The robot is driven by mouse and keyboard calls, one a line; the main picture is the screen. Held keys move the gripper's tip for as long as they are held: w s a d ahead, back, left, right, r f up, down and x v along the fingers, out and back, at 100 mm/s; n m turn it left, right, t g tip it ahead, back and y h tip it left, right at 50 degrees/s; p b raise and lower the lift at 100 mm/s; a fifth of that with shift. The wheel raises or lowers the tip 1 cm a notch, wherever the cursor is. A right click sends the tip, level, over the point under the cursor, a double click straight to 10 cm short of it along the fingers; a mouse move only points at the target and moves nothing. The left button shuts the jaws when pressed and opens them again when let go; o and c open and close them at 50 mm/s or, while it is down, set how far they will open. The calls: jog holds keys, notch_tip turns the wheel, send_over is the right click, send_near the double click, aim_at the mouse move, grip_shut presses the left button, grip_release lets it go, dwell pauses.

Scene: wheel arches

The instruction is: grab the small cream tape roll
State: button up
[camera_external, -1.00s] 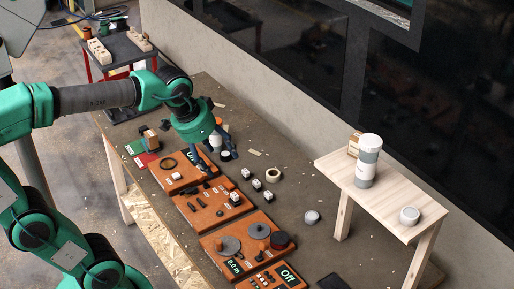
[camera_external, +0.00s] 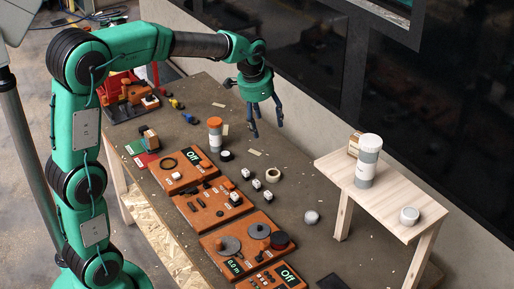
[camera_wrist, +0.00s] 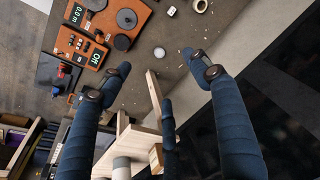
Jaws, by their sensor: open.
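The small cream tape roll (camera_external: 273,175) lies flat on the brown workbench, right of the orange boards, in the external view. It also shows at the top edge of the wrist view (camera_wrist: 200,6). My gripper (camera_external: 267,129) is open and empty, with its fingers pointing down, raised above the far side of the bench. It is apart from the roll, which appears below it in the picture. In the wrist view my open fingers (camera_wrist: 155,64) frame bare bench and the small wooden table; the roll lies beyond them.
Several small white blocks (camera_external: 257,184) lie left of the roll. Orange boards (camera_external: 227,204) line the near side. An orange-topped bottle (camera_external: 215,135) and a dark roll (camera_external: 225,155) stand behind. A wooden side table (camera_external: 385,193) holds a tall container (camera_external: 367,160).

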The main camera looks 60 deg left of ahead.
jog(key=w+a+f+g+p, duration=0.1)
jog(key=w+a+f, duration=0.5)
jog(key=f, duration=0.4)
jog(key=w+a+f+m+g+p, duration=0.1)
jog(key=w+a+f, duration=0.6)
jog(key=f, duration=0.4)
jog(key=w+a+f+m+p, duration=0.1)
jog(key=w+a+f, duration=0.5)
jog(key=a+f, duration=0.3)
notch_tip(320, 180, down, 2)
jog(key=shift+w+f+g+h+p, duration=0.25)
jog(key=shift+w+g+h+p, duration=0.05)
jog(key=shift+g, duration=0.1)
jog(key=shift+d, duration=0.1)
send_over(273, 172)
jog(key=s+d, duration=0.1)
jog(key=shift+s+f, duration=0.15)
jog(key=shift+f, duration=4.1)
jog(key=shift+f, duration=0.15)
jog(key=shift+d+f, duration=0.2)
jog(key=shift+f, duration=2.25)
